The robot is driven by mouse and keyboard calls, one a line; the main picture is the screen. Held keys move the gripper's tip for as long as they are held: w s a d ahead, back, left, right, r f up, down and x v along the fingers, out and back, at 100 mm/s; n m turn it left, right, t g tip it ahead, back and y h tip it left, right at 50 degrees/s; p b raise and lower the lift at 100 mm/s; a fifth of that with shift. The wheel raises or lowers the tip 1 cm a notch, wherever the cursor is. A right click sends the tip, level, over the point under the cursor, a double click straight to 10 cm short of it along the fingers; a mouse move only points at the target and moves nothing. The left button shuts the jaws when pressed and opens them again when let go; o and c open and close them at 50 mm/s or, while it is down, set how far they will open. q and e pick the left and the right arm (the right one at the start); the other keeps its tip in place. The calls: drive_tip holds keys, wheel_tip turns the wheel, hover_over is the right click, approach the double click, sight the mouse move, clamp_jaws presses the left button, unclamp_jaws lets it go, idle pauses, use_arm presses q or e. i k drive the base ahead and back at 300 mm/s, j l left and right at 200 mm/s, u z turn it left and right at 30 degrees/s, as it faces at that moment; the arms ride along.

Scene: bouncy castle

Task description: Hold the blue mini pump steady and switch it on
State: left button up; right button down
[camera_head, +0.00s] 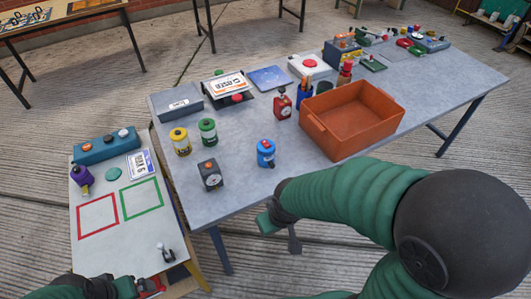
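The blue mini pump (266,155) appears to be the small upright blue cylinder with a red spot on top. It stands on the grey table (238,178), near its front edge. My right gripper (281,232) is in front of that edge, below the pump in the picture and apart from it. Its two fingers look spread, with nothing between them. My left gripper (148,287) is at the bottom left, by the front of the low side table. It is small and partly cut off, so its finger state is unclear.
An orange bin (352,120) stands right of the pump. A small dark timer-like box (210,175), yellow (181,142) and green (208,132) canisters stand to its left. A red device (282,105) is behind. The side table (112,248) has red and green outlined squares.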

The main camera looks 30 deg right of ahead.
sight(264, 143)
drive_tip(key=l+u, duration=0.35)
drive_tip(key=k+l+u, duration=0.1)
drive_tip(key=l+u, duration=0.25)
drive_tip(key=k+l+u, duration=0.1)
drive_tip(key=l+u, duration=0.25)
drive_tip(key=l, duration=0.5)
drive_tip(key=k+l, duration=0.15)
drive_tip(key=l, duration=0.35)
drive_tip(key=l+u, duration=0.1)
drive_tip(key=l, duration=0.35)
drive_tip(key=k+l, duration=0.15)
drive_tip(key=l, duration=0.85)
drive_tip(key=k+u, duration=0.05)
